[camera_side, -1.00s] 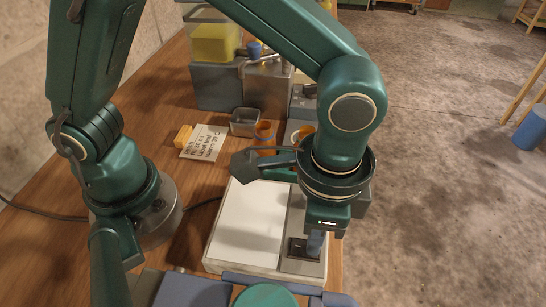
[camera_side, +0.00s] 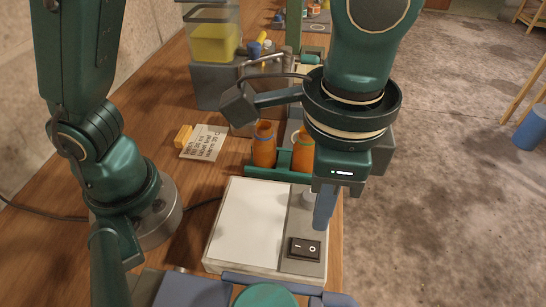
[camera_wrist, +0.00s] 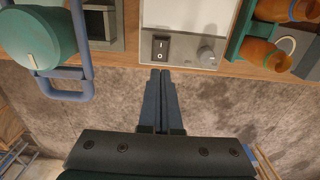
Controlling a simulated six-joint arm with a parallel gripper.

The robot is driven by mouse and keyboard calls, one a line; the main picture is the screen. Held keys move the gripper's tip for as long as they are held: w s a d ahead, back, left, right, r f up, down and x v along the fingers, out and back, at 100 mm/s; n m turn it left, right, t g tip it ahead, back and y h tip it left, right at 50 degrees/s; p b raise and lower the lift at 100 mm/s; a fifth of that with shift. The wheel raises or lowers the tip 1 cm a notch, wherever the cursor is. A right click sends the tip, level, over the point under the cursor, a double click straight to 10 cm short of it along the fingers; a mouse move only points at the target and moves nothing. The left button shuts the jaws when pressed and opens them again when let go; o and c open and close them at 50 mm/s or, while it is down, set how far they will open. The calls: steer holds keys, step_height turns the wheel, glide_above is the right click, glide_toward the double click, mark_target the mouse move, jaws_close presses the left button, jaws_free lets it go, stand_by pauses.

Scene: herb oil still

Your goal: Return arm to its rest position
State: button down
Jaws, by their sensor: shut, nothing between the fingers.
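My gripper (camera_side: 324,208) is shut and empty, pointing down above the right edge of the white-topped device (camera_side: 250,222). In the wrist view my gripper (camera_wrist: 161,75) shows its two blue fingers pressed together, just off the device's front edge. The device has a black rocker switch (camera_side: 304,249) on its grey side panel. The switch also shows in the wrist view (camera_wrist: 160,47), beside a grey knob (camera_wrist: 207,55). The gripper is apart from the switch.
Two orange bottles (camera_side: 264,147) stand in a green rack (camera_side: 282,168) behind the device. A tank with yellow liquid (camera_side: 213,43) stands at the back. Free floor lies right of the table.

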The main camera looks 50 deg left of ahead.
steer(key=w+a+r+n+t+h, duration=0.1)
steer(key=a+r+n, duration=0.15)
steer(key=a, duration=0.35)
steer(key=w+a+r+n+t, duration=0.2)
steer(key=a+r, duration=0.2)
steer(key=a, duration=0.1)
steer(key=s+a+f+n+t+y, duration=0.1)
steer(key=s+a+f+n+t, duration=0.1)
steer(key=s+a, duration=0.4)
steer(key=shift+a+f+n+t, duration=0.3)
steer(key=shift+a+f+n, duration=0.55)
steer(key=shift+a+n, duration=0.4)
